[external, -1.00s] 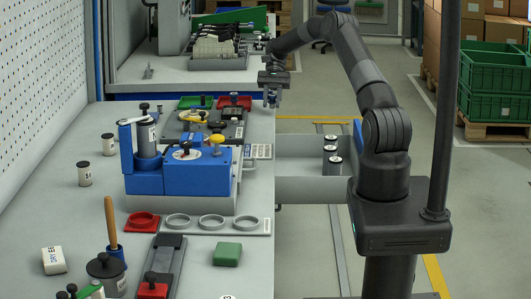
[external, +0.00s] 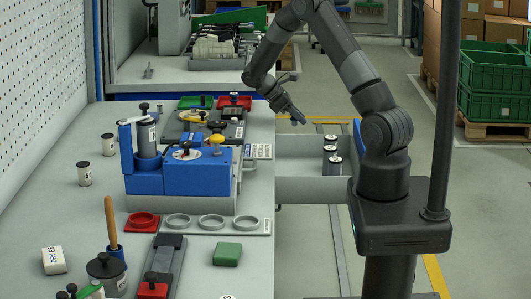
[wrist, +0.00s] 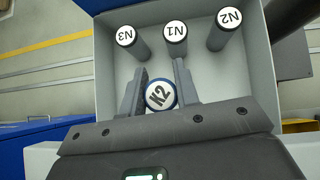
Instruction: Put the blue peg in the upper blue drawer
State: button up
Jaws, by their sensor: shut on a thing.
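The blue peg (wrist: 160,82) is a cylinder with a blue rim and a white top marked N2. In the wrist view it is between the two fingers of my gripper (wrist: 159,92), which is shut on it. In the external view my gripper (external: 300,119) is tilted down above the open drawer; the peg cannot be made out there. The open drawer (external: 308,190) has grey walls and a blue front (external: 357,136), and juts out right of the bench. In the wrist view the drawer (wrist: 262,85) lies beneath the peg. How far the peg is above its floor is unclear.
Several dark pegs with white tops stand in the drawer: N3 (wrist: 127,36), N1 (wrist: 175,33) and N2 (wrist: 229,18). The bench (external: 200,265) holds a blue fixture (external: 198,175), ring holders and small parts. A dark post (external: 447,110) stands at right.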

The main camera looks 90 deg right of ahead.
jog(key=s+a+n+t+h, duration=0.4)
jog(key=n+h, duration=0.3)
jog(key=n, duration=0.5)
jog(key=shift+a+f+t, duration=0.35)
jog(key=shift+f+t, duration=0.1)
jog(key=shift+t, duration=0.25)
notch_tip(320, 180, down, 18)
jog(key=shift+r, duration=0.1)
jog(key=shift+f, duration=0.2)
jog(key=o, duration=1)
jog(key=shift+w+r, duration=0.1)
jog(key=shift+r, duration=0.05)
jog(key=shift+w+a+r, duration=0.1)
jog(key=shift+a+r, duration=0.1)
jog(key=shift+r, duration=0.1)
jog(key=shift+v, duration=3.35)
